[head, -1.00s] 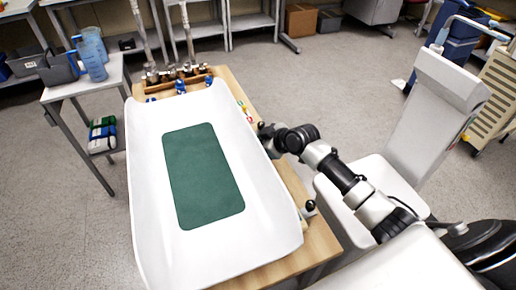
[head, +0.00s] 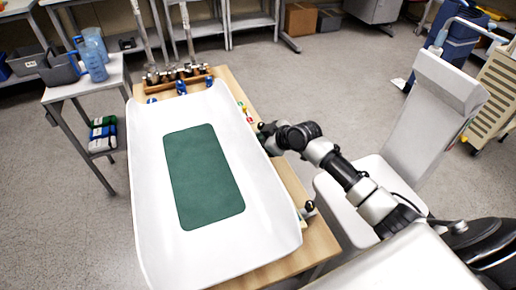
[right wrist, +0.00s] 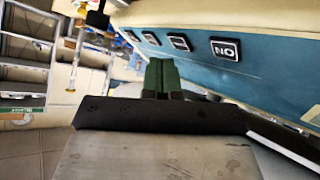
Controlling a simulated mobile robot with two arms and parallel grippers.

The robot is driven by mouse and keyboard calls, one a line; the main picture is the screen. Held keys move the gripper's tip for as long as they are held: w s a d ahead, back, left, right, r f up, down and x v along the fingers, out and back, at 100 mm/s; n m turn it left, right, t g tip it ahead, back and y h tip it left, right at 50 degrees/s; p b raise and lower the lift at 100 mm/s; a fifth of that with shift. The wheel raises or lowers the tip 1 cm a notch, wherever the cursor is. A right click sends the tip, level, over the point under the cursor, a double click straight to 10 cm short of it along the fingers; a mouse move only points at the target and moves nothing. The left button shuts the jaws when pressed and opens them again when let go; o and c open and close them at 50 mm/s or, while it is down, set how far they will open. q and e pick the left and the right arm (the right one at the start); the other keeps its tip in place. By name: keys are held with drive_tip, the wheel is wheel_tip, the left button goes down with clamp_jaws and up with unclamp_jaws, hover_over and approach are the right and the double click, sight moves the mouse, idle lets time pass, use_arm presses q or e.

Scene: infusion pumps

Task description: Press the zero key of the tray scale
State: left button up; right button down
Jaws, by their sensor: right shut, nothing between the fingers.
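The tray scale is a long white curved tray (head: 150,190) with a green mat (head: 204,175), on a wooden table. In the right wrist view its side shows a blue panel (right wrist: 270,85) with several dark keys in a row. The nearest key (right wrist: 225,48) has letters that look like an upside-down "ON". Farther keys (right wrist: 180,41) are too small to read, so I cannot tell which one is zero. My right gripper (right wrist: 161,72), with green fingertips, is shut and empty beside the panel, just below the farther keys. Contact cannot be told. My left gripper is out of view.
A white chair-like seat (head: 340,187) stands close on the right of the table. Metal fittings (head: 178,75) stand at the table's far end. A side table (head: 85,88) with blue jugs is at the left.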

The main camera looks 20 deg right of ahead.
drive_tip(key=r+p, duration=0.1)
drive_tip(key=d+r+p, duration=0.1)
drive_tip(key=r, duration=0.1)
drive_tip(key=d+r+p, duration=0.1)
drive_tip(key=shift+s+r, duration=0.1)
drive_tip(key=shift+r, duration=0.25)
idle(0.8)
